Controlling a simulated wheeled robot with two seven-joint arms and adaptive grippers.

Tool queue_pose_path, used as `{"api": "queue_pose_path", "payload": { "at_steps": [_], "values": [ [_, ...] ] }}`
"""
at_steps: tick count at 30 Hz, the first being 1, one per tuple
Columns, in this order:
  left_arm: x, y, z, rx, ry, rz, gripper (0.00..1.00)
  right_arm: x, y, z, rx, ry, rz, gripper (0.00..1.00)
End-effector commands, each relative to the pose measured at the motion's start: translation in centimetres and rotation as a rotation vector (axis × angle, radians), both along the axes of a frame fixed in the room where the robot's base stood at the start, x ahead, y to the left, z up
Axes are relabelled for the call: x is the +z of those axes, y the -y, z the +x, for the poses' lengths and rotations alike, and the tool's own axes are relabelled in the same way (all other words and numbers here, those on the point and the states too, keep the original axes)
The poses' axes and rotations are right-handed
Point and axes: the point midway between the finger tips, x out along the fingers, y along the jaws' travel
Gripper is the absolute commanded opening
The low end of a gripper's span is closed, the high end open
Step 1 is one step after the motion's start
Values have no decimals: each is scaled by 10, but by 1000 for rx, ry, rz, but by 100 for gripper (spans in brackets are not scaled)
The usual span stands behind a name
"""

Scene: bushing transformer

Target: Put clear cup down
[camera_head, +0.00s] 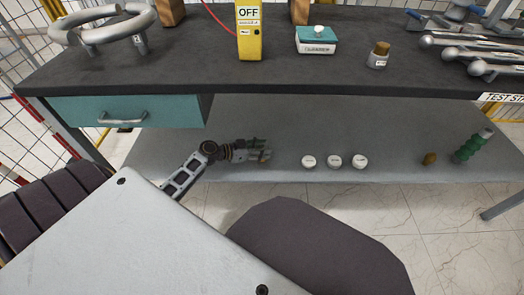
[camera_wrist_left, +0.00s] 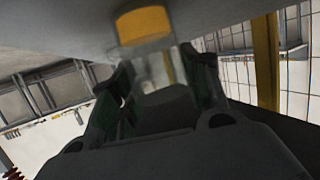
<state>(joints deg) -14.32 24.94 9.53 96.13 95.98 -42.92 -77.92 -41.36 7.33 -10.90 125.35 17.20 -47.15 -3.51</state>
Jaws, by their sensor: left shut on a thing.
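My left gripper (camera_head: 258,151) is over the lower shelf (camera_head: 235,180), left of three small white round pieces. In the left wrist view its two dark fingers (camera_wrist_left: 160,92) are shut on the clear cup (camera_wrist_left: 158,70), a pale see-through shape. A brown-orange disc (camera_wrist_left: 145,24) shows at the cup's far end; I cannot tell whether it is joined to it. In the head view the cup is too small to make out, and any gap to the shelf cannot be told. My right gripper is not in view.
The white pieces (camera_head: 334,161) stand in a row on the lower shelf. A brown stub (camera_head: 430,158) and a green ribbed insulator (camera_head: 472,146) are further right. The dark tabletop (camera_head: 200,66) overhangs the shelf, with a teal drawer (camera_head: 75,111) at left. A corked jar (camera_head: 378,56) stands on top.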

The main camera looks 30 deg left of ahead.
Motion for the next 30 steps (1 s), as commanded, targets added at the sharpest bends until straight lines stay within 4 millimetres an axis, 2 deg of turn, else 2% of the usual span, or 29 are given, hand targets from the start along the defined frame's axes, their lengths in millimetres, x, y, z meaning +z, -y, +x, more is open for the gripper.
{"api": "queue_pose_path", "payload": {
  "at_steps": [14, 15, 19, 30],
  "values": [
    [-4, 0, 0, 0, 0, 0, 23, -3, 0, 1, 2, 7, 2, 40],
    [-3, 0, 0, 0, 0, 0, 50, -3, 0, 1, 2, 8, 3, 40],
    [-3, 0, 0, 0, 0, 0, 67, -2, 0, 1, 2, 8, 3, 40],
    [-2, 0, 0, 0, 0, 0, 68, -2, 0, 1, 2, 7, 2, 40]
  ]
}}
